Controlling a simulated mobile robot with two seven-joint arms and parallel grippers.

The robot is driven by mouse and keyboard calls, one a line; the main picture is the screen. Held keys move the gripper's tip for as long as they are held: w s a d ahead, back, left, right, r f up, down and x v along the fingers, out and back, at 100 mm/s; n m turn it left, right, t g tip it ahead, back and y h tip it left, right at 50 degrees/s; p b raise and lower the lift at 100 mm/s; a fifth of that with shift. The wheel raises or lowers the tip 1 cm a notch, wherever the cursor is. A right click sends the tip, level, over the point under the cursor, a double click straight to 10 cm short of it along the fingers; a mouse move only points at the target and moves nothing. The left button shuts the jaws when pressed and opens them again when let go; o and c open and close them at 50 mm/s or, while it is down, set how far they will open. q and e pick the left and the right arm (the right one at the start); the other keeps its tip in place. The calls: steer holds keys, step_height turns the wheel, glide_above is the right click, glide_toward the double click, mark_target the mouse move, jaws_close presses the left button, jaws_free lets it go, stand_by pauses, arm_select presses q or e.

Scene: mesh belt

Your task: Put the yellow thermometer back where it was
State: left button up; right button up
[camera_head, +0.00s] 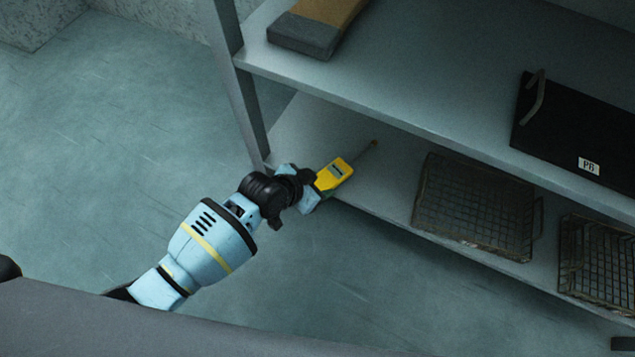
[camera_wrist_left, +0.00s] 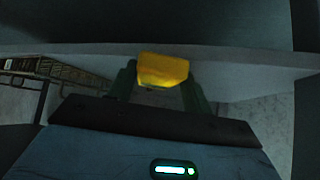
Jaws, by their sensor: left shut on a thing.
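The yellow thermometer (camera_head: 333,174) has a small grey display and a thin dark probe that points up and to the right, over the lower shelf (camera_head: 300,131). My left gripper (camera_head: 318,184) is shut on its near end, at the front edge of that shelf. In the left wrist view the yellow thermometer (camera_wrist_left: 163,70) sits between the two dark green fingers of my left gripper (camera_wrist_left: 160,88). I cannot tell whether the thermometer touches the shelf. My right gripper is not in view.
The upper shelf (camera_head: 420,95) overhangs, with a black box marked P6 (camera_head: 575,135) and a brown-grey item (camera_head: 315,25). A shelf post (camera_head: 243,90) stands left. The lower shelf's left part is bare.

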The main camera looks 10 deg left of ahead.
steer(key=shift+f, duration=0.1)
arm_select(q)
steer(key=o, duration=1.1)
steer(key=shift+f, duration=0.1)
steer(key=shift+c, duration=0.2)
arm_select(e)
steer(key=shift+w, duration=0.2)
arm_select(q)
steer(key=shift+r, duration=0.25)
steer(key=p+v, duration=0.6)
steer(key=v, duration=0.6)
steer(key=shift+f, duration=0.15)
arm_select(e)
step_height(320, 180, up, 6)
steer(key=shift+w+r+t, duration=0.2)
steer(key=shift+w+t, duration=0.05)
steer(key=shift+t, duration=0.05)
arm_select(q)
steer(key=shift+a, duration=0.1)
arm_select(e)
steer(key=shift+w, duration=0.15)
